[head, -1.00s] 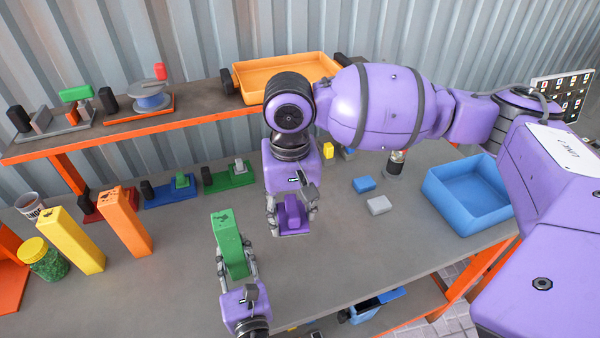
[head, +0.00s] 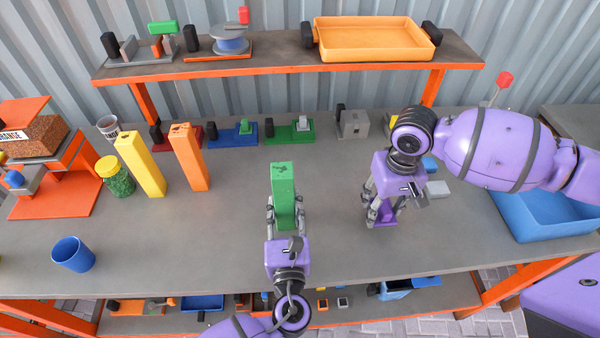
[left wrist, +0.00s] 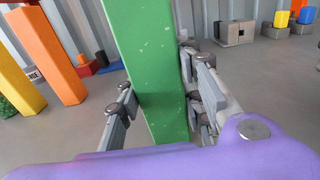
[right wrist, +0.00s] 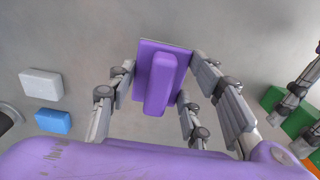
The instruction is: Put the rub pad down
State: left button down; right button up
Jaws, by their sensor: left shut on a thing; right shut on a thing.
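The purple rub pad (head: 381,214), a flat plate with a raised ridge handle, is in my right gripper (head: 383,205). In the right wrist view the fingers stand on both sides of the pad (right wrist: 158,78), shut on it. It is low over or on the grey table; I cannot tell whether it touches. My left gripper (head: 285,215) is shut on an upright green bar (head: 284,186), which also fills the middle of the left wrist view (left wrist: 148,60).
A light grey block (head: 438,188) and a blue block (head: 430,164) lie just right of the pad. A blue tray (head: 550,225) is farther right. Yellow (head: 140,165) and orange (head: 188,158) bars stand left, near a blue cup (head: 73,254). The table between the grippers is clear.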

aim_at(380, 217)
jog(key=shift+f, duration=2.05)
jog(key=o, duration=1.2)
jog(key=shift+f, duration=0.15)
notch_tip(380, 217, up, 12)
jog(key=shift+r, duration=0.2)
jog(key=shift+o, duration=0.4)
